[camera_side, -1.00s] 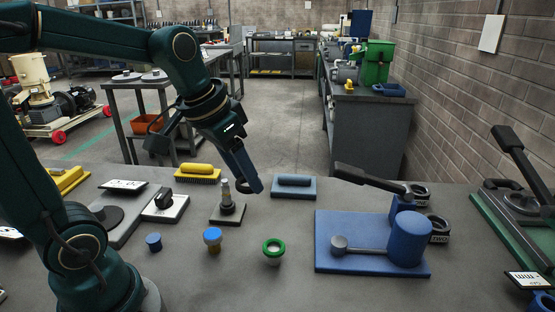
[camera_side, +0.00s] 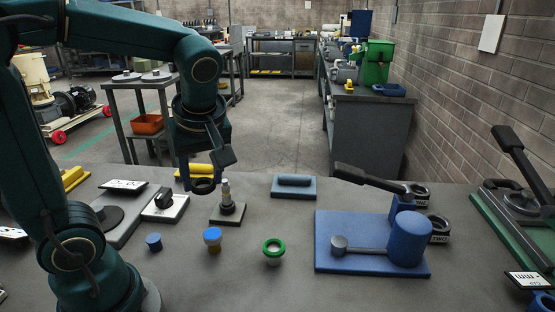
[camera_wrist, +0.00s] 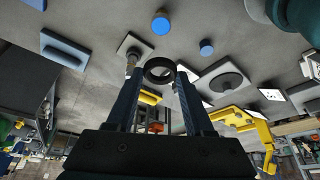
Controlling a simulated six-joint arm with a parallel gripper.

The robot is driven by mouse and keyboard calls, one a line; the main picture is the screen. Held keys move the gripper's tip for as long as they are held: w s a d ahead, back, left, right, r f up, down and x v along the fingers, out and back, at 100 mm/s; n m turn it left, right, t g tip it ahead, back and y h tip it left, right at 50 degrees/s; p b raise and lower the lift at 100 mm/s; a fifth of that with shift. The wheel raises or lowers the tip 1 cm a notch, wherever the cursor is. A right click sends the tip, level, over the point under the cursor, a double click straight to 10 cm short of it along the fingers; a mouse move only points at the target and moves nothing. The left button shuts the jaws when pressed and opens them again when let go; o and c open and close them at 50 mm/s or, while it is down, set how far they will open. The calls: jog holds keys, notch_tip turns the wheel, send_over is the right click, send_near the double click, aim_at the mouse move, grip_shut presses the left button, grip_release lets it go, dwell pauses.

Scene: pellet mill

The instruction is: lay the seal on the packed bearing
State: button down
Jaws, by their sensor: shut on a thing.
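A dark ring, which looks like the seal (camera_side: 203,187), is gripped between the fingertips of my gripper (camera_side: 204,180). It is held above the bench, roughly level, just left of an upright metal post (camera_side: 227,190) on a dark square base. In the wrist view the ring (camera_wrist: 160,70) shows between the two fingertips (camera_wrist: 160,77), with the post (camera_wrist: 132,60) beside it. A green ring sits on a small pale cup (camera_side: 273,251) at the front. I cannot tell for sure which thing is the packed bearing.
A blue-lidded jar (camera_side: 212,240) and a small blue cap (camera_side: 153,242) stand at the front. A blue press with a lever (camera_side: 370,262) is at the right. A blue block (camera_side: 294,186) lies behind, and a yellow brush (camera_side: 190,172) behind the gripper.

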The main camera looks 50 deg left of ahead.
jog(key=shift+w, duration=0.1)
dwell(0.3)
jog(key=shift+f, duration=0.1)
jog(key=shift+f, duration=3.4)
jog(key=shift+f, duration=0.15)
jog(key=shift+f, duration=0.35)
jog(key=shift+f, duration=0.15)
jog(key=shift+f, duration=0.5)
